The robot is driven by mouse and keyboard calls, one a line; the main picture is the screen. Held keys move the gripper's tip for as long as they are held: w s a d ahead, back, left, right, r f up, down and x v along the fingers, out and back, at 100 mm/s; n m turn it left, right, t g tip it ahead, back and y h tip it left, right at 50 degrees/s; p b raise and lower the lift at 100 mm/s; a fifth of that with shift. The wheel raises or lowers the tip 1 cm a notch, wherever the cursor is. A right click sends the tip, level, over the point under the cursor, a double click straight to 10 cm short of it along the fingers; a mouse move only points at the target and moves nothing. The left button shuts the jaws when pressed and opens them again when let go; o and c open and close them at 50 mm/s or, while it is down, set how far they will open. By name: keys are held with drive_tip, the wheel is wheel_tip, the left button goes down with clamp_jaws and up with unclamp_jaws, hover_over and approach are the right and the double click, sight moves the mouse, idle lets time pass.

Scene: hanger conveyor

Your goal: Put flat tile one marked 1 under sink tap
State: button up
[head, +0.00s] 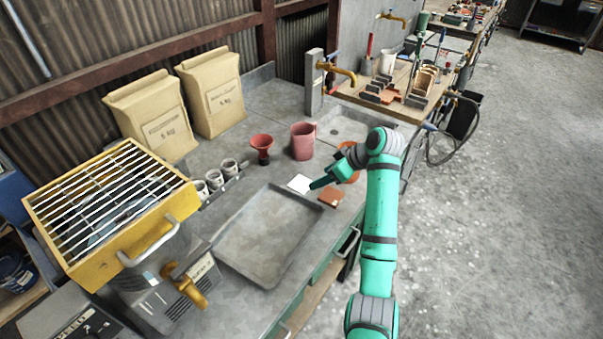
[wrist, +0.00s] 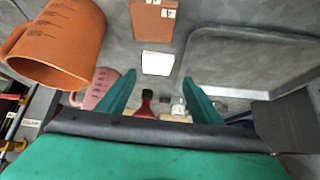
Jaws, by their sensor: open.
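A white flat tile (head: 300,184) and a terracotta flat tile (head: 332,197) lie on the grey counter, beside the shallow tray. In the wrist view the white tile (wrist: 157,63) shows no mark, and the terracotta tile (wrist: 150,25) carries small white labels that I cannot read surely. The brass sink tap (head: 337,70) reaches out from a grey post over the sink basin (head: 342,128). My gripper (head: 320,182) is open and empty above the counter, close to both tiles. Its fingers (wrist: 159,78) point towards the white tile's side in the wrist view.
An orange jug (wrist: 62,45) stands close to my gripper, partly hidden in the head view. A pink jug (head: 303,141) and a red funnel (head: 262,146) stand behind the tiles. The tray (head: 262,236) is empty. Small pots (head: 215,180) and paper sacks (head: 152,118) are farther left.

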sight(301, 184)
drive_tip(key=x, duration=0.4)
drive_tip(key=shift+w+a+f, duration=0.1)
drive_tip(key=shift+w, duration=0.3)
drive_tip(key=shift+w+a+r+x, duration=0.1)
drive_tip(key=shift+r+x, duration=0.05)
drive_tip(key=shift+x, duration=1.45)
drive_tip(key=shift+w+a+r+x, duration=0.1)
drive_tip(key=shift+w+a+x, duration=0.05)
drive_tip(key=shift+x, duration=1.45)
